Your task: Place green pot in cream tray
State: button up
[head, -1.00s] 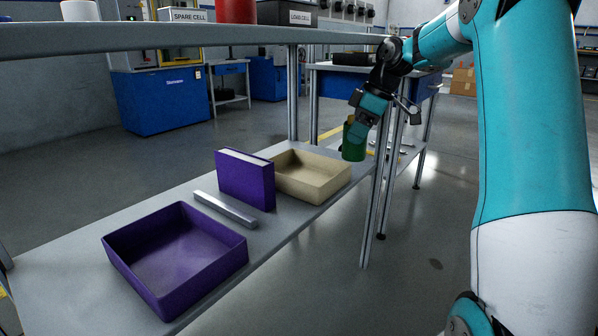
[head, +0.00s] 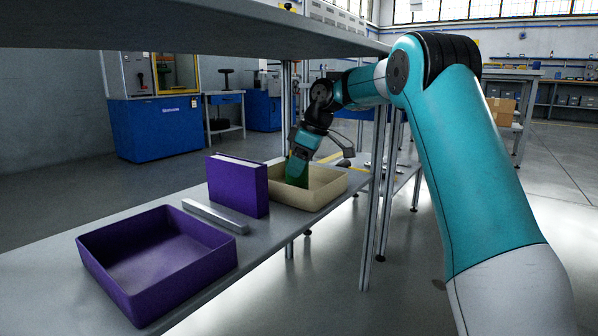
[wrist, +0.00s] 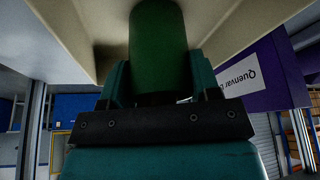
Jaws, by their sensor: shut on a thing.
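The green pot (head: 297,174) is between the fingers of my gripper (head: 299,159), which is shut on it. The pot is in or just over the cream tray (head: 318,194), near its left part. I cannot tell whether its bottom touches the tray floor. In the wrist view the green pot (wrist: 158,45) stands between the two teal fingers of my gripper (wrist: 158,80), with the cream tray's wall (wrist: 68,28) around it.
A purple box (head: 238,186) stands upright just left of the cream tray. A silver bar (head: 215,217) and an empty purple tray (head: 157,262) lie further along the shelf (head: 40,290). An upper shelf (head: 180,32) hangs above, and a metal post (head: 375,200) stands at the right.

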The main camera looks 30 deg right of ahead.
jog(key=o, duration=1)
jog(key=shift+f, duration=0.1)
jog(key=p+v, duration=0.3)
jog(key=v, duration=0.1)
jog(key=shift+s+d, duration=0.2)
jog(key=s+d+p, duration=0.3)
jog(key=s+d, duration=0.4)
jog(key=s, duration=0.1)
jog(key=s+a+g, duration=0.1)
jog(key=s+a, duration=0.2)
jog(key=a, duration=0.7)
jog(key=s+a, duration=0.2)
jog(key=a, duration=0.8)
jog(key=s+a+f+g, duration=0.1)
jog(key=s+a, duration=0.6)
jog(key=s, duration=0.4)
jog(key=s+a+f+m+g+y, duration=0.1)
jog(key=s+a+f, duration=0.1)
jog(key=s+a, duration=0.5)
jog(key=s, duration=0.3)
jog(key=shift+s+a, duration=0.35)
jog(key=shift+a, duration=0.05)
